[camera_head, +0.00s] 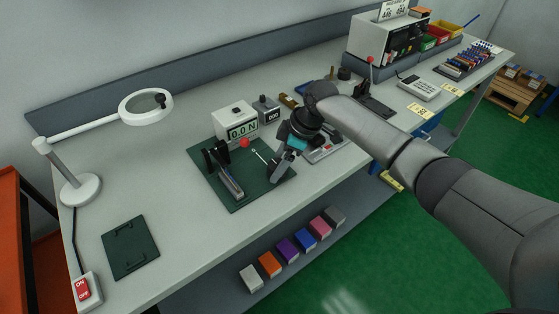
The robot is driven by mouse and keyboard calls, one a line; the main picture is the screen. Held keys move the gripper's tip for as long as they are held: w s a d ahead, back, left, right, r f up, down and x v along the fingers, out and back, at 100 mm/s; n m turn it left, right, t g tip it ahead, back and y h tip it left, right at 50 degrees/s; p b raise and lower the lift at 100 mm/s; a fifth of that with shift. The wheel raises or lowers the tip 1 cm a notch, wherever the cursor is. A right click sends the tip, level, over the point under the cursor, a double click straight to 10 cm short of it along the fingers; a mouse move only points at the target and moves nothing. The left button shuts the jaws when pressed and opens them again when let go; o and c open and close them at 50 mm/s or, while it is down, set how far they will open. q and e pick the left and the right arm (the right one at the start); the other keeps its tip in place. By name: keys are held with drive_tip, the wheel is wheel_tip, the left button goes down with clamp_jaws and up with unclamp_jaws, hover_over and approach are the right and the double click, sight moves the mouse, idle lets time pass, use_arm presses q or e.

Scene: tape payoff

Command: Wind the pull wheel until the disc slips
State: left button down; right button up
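A green base plate (258,196) on the bench carries a fixture with black uprights (212,160) and a grey rail (229,181). A red ball (244,143) and a thin pale rod (260,157) are beside them. A force display (238,128) behind reads 0.0 N. My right gripper (276,173) points down over the right part of the plate, at the rod's right end. Whether it touches anything, and whether its fingers are open or shut, I cannot tell. I cannot make out the pull wheel or the disc; the gripper hides part of this spot. My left gripper is out of view.
A small grey counter box (266,109) stands behind the plate. A magnifier lamp (147,106), dark green pad (130,248) and ON/OFF switch (83,289) are at left. Coloured blocks (287,251) line the lower shelf. Bare bench lies left of the plate.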

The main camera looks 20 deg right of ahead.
drive_tip(key=c, duration=1.3)
drive_tip(key=shift+s+r+m+p, duration=0.15)
drive_tip(key=shift+m+p, duration=0.25)
drive_tip(key=shift+p, duration=0.4)
drive_tip(key=m+t+h+p, duration=0.1)
drive_tip(key=m+p, duration=0.2)
drive_tip(key=p, duration=0.2)
drive_tip(key=m+t+h+p, duration=0.1)
drive_tip(key=m+p, duration=0.3)
drive_tip(key=p, duration=0.1)
drive_tip(key=shift+a+r+p, duration=0.1)
drive_tip(key=shift+a+p, duration=0.1)
drive_tip(key=shift+p, duration=0.15)
drive_tip(key=shift+m+h+p, duration=0.5)
drive_tip(key=shift+m+p, duration=0.45)
drive_tip(key=shift+m, duration=0.25)
drive_tip(key=shift+a+m+t+h+p, duration=0.1)
drive_tip(key=shift+m+t+h+p, duration=0.25)
drive_tip(key=shift+m+p, duration=0.4)
drive_tip(key=shift+f+m, duration=0.2)
drive_tip(key=shift+m, duration=0.15)
drive_tip(key=o, duration=1.4)
drive_tip(key=shift+c, duration=0.2)
